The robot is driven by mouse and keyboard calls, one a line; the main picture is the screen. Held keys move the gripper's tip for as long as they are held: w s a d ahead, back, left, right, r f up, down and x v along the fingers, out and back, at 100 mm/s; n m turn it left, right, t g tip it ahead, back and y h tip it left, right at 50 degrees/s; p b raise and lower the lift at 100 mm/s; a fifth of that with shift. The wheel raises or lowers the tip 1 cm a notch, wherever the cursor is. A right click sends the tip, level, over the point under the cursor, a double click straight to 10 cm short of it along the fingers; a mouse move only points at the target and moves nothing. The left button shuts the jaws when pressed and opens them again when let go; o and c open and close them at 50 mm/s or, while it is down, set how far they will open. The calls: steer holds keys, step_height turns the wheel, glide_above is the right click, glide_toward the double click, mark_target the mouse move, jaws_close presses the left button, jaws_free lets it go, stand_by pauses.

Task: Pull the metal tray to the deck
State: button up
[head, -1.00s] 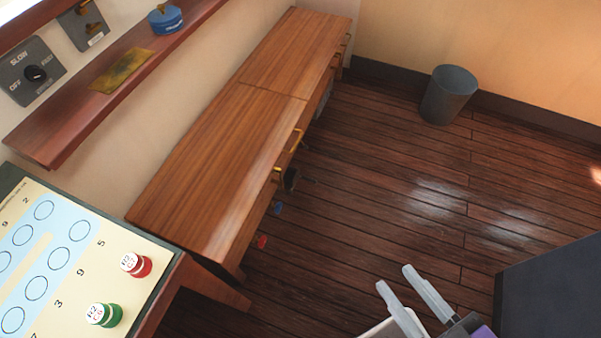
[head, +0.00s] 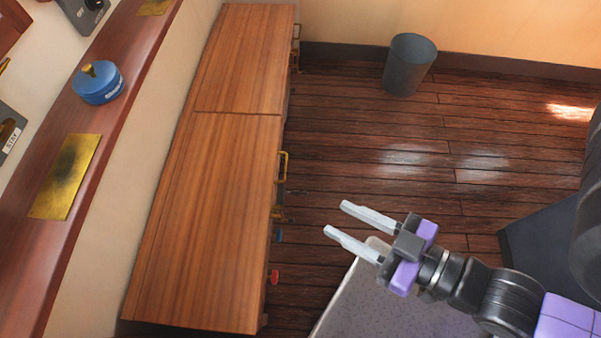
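My gripper (head: 336,218) is at the lower middle right, pointing left toward the wooden cabinet. Its two pale fingers are apart with nothing between them, so it is open and empty. It is apart from the cabinet front. I see nothing I can surely name as the metal tray. A grey speckled flat surface with a pale rim (head: 390,306) shows below my gripper and is cut off by the bottom edge; I cannot tell whether it is part of my own body. The dark plank deck (head: 375,132) lies beyond my gripper.
A long wooden cabinet (head: 205,205) with brass handles (head: 283,167) stands left of my gripper. Small blue and red items (head: 274,277) show at its front. A grey bin (head: 410,66) stands by the back wall. A dark block (head: 540,240) is at right. The middle deck is clear.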

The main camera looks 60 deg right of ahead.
steer(key=shift+w+d, duration=0.15)
steer(key=shift+w, duration=0.1)
